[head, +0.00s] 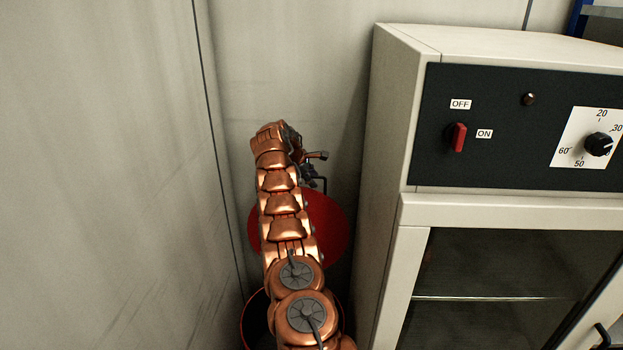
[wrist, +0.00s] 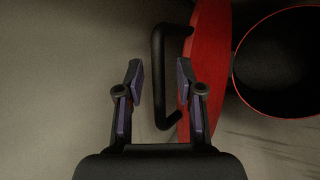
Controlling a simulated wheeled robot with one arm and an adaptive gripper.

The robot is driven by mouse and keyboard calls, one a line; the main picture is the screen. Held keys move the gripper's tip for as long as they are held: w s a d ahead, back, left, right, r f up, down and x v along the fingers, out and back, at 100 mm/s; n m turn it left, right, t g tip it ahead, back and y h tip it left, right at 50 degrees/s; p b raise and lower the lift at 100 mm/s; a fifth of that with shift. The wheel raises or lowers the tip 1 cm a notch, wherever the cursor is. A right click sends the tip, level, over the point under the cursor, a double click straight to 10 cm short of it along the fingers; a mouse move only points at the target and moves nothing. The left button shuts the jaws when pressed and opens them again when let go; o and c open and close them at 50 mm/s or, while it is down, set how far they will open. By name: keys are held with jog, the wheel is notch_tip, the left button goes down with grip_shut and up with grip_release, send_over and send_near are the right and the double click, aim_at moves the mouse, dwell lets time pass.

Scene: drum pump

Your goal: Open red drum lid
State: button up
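The red drum lid (head: 328,225) is tilted up behind my arm in the head view. In the wrist view the lid (wrist: 210,50) is seen nearly edge-on. Its black handle (wrist: 158,75) stands out to the left. The drum (head: 246,325) is open below the lid, with a red rim and dark inside; it also shows in the wrist view (wrist: 235,75). My gripper (wrist: 160,80) is open, with the handle bar between its fingers in the picture and gaps on both sides. The right finger overlaps the lid's edge. I cannot tell whether the fingertips reach the handle's depth.
A cream cabinet (head: 387,130) with a red switch (head: 457,137), a dial (head: 598,144) and a glass-fronted lower part stands close on the right. Pale walls (head: 110,150) close in at the left and back. The drum sits in the narrow gap between.

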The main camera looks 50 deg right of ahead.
jog(key=shift+r, duration=0.1)
jog(key=v, duration=1.1)
jog(key=shift+a+r, duration=0.3)
jog(key=shift+w, duration=0.1)
dwell(0.3)
